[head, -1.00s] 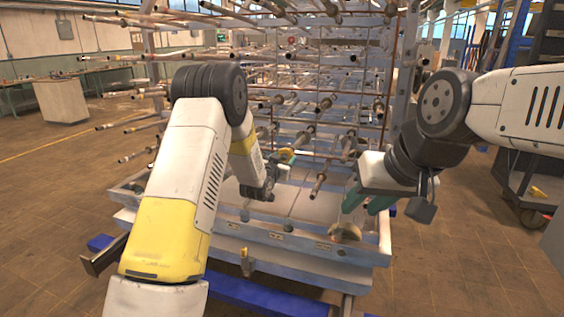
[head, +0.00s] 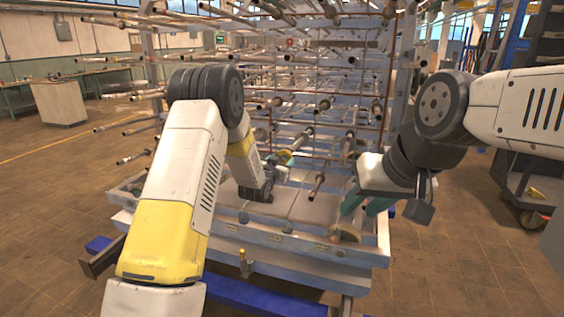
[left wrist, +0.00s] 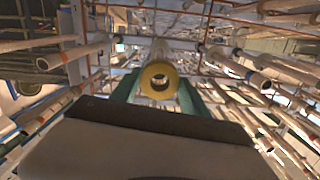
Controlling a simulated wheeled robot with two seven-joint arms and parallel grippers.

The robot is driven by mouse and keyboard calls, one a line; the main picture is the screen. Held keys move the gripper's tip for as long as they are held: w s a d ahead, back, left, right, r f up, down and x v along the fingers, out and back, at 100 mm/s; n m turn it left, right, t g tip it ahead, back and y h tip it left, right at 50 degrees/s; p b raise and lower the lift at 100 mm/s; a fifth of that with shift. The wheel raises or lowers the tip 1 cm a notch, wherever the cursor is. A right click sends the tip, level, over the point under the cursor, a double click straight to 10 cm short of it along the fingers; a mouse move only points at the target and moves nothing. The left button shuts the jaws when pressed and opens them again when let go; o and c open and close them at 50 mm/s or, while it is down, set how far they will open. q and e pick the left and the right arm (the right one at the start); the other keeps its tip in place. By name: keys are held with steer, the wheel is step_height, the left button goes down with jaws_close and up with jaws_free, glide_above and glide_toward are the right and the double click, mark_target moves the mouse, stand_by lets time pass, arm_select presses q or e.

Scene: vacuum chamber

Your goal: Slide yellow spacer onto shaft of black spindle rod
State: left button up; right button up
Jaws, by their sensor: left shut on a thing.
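A yellow spacer (left wrist: 159,80), a ring with a dark hole, sits between the teal fingers of my left gripper (left wrist: 160,92) in the left wrist view. My left gripper is shut on it. In the head view, my left gripper (head: 278,162) is in front of the rack's lower rods, with a small yellow patch at its tip. A pale rod (left wrist: 160,52) lies straight behind the spacer in the left wrist view; I cannot tell whether they touch. I cannot single out the black spindle rod. My right gripper (head: 365,206) points down over the rack's front right; its opening is unclear.
A tall rack (head: 315,249) carries many protruding rods, several close around my left gripper. A round brownish piece (head: 345,233) lies below my right fingers. A blue beam (head: 255,295) runs low in front.

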mark_target(292, 150)
stand_by(0.5)
arm_select(q)
steer(key=shift+x, duration=2.45)
steer(key=shift+w, duration=0.1)
steer(key=shift+x, duration=2.4)
steer(key=shift+w+d, duration=0.1)
steer(key=shift+w, duration=0.05)
steer(key=shift+x, duration=1.35)
steer(key=o, duration=1.4)
steer(key=shift+o, duration=0.2)
